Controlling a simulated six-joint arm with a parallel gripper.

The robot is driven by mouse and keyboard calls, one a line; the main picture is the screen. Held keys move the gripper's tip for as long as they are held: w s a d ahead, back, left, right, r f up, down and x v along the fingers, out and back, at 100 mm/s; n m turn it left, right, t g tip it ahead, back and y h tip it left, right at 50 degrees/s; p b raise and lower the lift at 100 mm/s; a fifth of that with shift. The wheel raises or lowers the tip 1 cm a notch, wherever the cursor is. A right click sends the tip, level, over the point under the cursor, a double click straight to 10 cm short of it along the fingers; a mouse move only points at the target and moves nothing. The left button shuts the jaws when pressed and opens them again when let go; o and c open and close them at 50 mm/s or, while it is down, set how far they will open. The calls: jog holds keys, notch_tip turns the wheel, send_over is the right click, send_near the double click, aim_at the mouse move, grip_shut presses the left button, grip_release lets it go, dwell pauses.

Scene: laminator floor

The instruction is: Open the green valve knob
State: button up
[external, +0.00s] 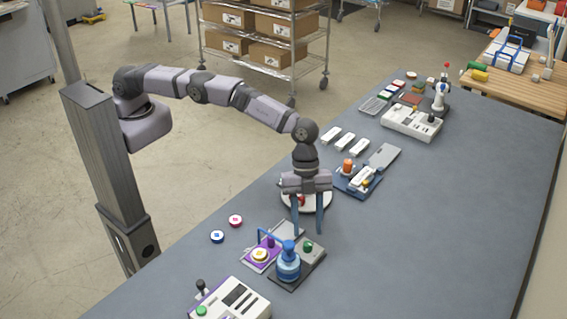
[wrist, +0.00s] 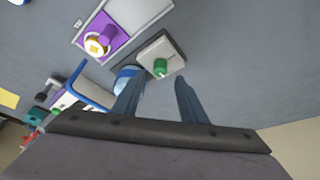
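The green valve knob (external: 308,246) sits on a small light-grey block (external: 313,256) on the table, just right of a blue cylindrical vessel (external: 288,266). In the wrist view the green knob (wrist: 160,67) shows on its grey block (wrist: 168,52), just beyond my fingertips and between their lines. My gripper (external: 308,228) points down above the table, with its two dark blue fingers apart and nothing between them. It also shows open in the wrist view (wrist: 156,84). The knob looks clear of both fingers. One finger hides part of the blue vessel (wrist: 124,80) in the wrist view.
A purple-and-grey tray (external: 263,246) with a yellow-topped round part lies left of the vessel, and a blue pipe rises beside it. A white control box (external: 232,300) stands at the near edge. A white round dish (external: 318,201) is behind my fingers. Bare table lies right.

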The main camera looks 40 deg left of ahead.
jog(key=shift+b+v, duration=0.6)
jog(key=shift+v, duration=1)
jog(key=w+a+r+n+t, duration=0.1)
jog(key=w+a+r+n, duration=0.15)
jog(key=w+a, duration=0.4)
jog(key=w+a+r+n+t, duration=0.1)
jog(key=w+a+n, duration=0.25)
jog(key=w, duration=0.65)
jog(key=w+a+r+n+t+y, duration=0.1)
jog(key=w+a+n, duration=0.4)
jog(key=a, duration=0.5)
jog(key=w+a+r+n, duration=0.2)
jog(key=w+a, duration=0.5)
jog(key=a, duration=0.3)
jog(key=s+a+n+y, duration=0.15)
jog(key=a+n, duration=0.65)
jog(key=a, duration=1.3)
jog(key=s+a+f+n, duration=0.1)
jog(key=s+a+n, duration=0.5)
jog(key=s+a, duration=0.5)
jog(key=shift+s+a+f+y, duration=0.25)
jog(key=shift+a+f+y, duration=0.15)
jog(key=shift+a, duration=0.65)
